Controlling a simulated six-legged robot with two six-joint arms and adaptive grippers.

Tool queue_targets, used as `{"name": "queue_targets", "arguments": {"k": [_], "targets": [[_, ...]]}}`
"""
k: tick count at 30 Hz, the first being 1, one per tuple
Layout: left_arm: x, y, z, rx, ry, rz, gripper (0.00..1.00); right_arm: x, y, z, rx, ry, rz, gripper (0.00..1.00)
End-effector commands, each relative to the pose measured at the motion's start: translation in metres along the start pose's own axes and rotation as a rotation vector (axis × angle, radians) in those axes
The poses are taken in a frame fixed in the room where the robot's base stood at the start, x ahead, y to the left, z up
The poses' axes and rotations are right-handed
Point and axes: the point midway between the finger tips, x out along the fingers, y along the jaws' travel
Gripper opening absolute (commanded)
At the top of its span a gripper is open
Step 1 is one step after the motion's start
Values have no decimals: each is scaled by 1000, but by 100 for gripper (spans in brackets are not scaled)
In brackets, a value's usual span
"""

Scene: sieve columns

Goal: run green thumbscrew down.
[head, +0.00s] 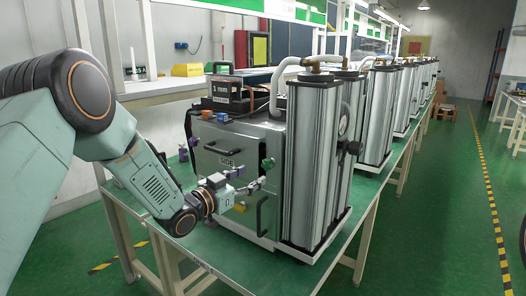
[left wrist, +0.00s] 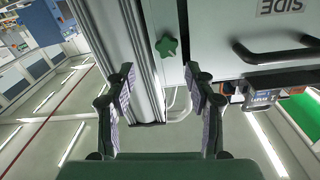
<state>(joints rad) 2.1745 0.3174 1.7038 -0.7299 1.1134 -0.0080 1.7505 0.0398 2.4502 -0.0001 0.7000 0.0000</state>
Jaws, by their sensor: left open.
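The green thumbscrew (head: 268,163) sits on the front of the grey sieve machine, next to its silver column. It also shows in the left wrist view (left wrist: 167,46) as a green star-shaped knob, a little beyond the fingertips and roughly between them. My left gripper (head: 259,184) is in front of the machine, just below the green thumbscrew in the head view. In the left wrist view its two fingers (left wrist: 159,72) are spread wide with nothing between them. It appears apart from the thumbscrew. My right gripper is in neither view.
The grey machine (head: 210,150) has black handles. A purple knob (head: 237,172) and a yellow knob (head: 240,207) are near my gripper. The silver column (head: 305,160) stands at right. More columns line the green bench (head: 372,186) behind. The aisle at right is clear.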

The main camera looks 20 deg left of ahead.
Motion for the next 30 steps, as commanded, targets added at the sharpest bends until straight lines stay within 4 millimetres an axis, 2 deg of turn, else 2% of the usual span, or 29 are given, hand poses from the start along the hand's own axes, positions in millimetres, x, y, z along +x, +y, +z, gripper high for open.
{"name": "queue_targets", "arguments": {"k": [1, 3, 10, 21, 30], "targets": [[-4, -4, -4, -52, -4, -12, 54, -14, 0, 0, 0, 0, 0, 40], [-7, -6, -3, -108, -3, -26, 54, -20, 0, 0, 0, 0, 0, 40], [-7, -10, 2, -174, -2, -42, 54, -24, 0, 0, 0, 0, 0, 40], [43, -11, 2, -170, -1, -39, 54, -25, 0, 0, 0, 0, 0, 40], [66, -12, 2, -171, -2, -41, 54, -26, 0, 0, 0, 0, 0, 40]]}}
